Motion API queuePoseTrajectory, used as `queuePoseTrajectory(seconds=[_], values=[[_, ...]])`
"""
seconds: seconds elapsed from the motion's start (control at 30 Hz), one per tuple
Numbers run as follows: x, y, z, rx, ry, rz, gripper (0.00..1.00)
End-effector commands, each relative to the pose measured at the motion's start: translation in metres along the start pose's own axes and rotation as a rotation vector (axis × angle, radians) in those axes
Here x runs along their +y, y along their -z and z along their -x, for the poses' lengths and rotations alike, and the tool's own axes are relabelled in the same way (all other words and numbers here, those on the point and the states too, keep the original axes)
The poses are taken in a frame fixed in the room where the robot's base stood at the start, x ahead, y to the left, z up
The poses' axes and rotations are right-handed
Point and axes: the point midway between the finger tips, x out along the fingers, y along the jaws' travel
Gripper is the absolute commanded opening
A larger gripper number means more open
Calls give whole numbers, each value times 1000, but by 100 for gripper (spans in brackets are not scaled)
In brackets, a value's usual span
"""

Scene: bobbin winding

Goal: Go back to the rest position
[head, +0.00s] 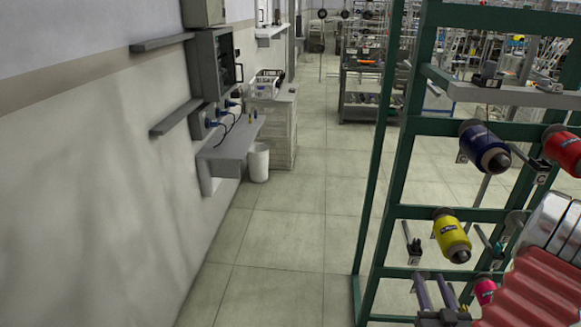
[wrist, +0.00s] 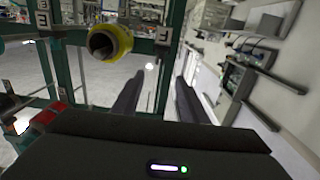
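My gripper (wrist: 160,78) shows in the wrist view with its two dark fingers spread apart. Nothing is between them, so it is open and empty. A yellow bobbin (wrist: 110,41) sits beyond and to the left of the fingers, apart from them, close to a plate lettered F (wrist: 163,34). In the head view, two grey prongs (head: 434,291) at the bottom edge look like my fingers, though their base is partly cut off. A yellow bobbin (head: 452,236) hangs on the green rack (head: 397,190) above them.
The rack also holds a dark blue bobbin (head: 484,147), a red bobbin (head: 563,149) and a pink bobbin (head: 485,290). A grey shelf (head: 232,150) juts from the left wall, with a white bin (head: 258,163) beside it. The tiled floor (head: 290,240) between wall and rack is clear.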

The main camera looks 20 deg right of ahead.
Motion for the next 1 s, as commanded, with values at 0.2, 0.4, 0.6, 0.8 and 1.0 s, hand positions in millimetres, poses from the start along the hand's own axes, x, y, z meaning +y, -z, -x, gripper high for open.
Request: queuePoseTrajectory(seconds=[0.2,0.4,0.6,0.8,1.0], values=[[0,-6,0,-23,2,-3,40],[3,-44,4,-176,-13,-10,40],[14,-103,22,-427,-60,-28,40],[27,-137,46,-649,-116,-31,40],[31,-148,63,-842,-156,-21,40]])
